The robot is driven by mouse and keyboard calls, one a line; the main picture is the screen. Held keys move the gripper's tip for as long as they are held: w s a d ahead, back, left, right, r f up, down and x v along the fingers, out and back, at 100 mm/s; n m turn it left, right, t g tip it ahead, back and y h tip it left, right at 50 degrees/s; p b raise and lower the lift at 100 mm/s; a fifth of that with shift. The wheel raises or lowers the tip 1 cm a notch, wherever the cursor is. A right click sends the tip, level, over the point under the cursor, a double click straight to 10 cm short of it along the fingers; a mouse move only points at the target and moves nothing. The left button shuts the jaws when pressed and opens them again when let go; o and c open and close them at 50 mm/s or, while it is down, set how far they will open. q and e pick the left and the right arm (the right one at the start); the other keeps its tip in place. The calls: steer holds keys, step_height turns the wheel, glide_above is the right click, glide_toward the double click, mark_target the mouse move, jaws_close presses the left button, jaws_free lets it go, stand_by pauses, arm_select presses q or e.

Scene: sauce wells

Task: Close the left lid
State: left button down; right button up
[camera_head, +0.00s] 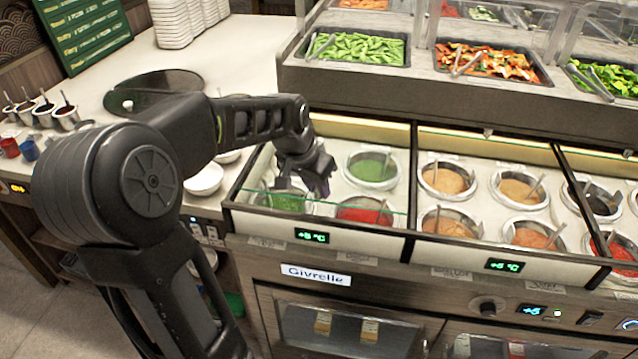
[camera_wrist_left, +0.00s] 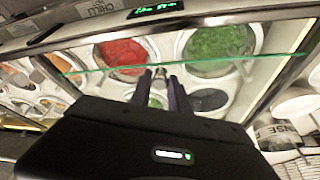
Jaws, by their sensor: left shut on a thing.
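The left lid is a clear glass pane over the left bay of sauce wells; its greenish front edge (camera_head: 375,210) runs across just behind the bay's front rim. The edge also shows as a teal line in the left wrist view (camera_wrist_left: 240,62). My left gripper (camera_head: 308,190) reaches down to this edge from above. In the left wrist view its two dark fingers (camera_wrist_left: 156,74) are close together at the edge, shut on the lid. The exact contact is small and hard to see. My right gripper is in neither view.
The bay holds a front green well (camera_head: 288,203), a red well (camera_head: 364,212) and a rear green well (camera_head: 372,168). More sauce bays lie to the right. Food trays (camera_head: 357,48) stand on a raised shelf behind. White bowls (camera_head: 204,180) sit left of the bay.

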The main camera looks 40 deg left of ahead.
arm_select(q)
steer(key=c, duration=1.5)
jaws_free()
steer(key=v, duration=0.8)
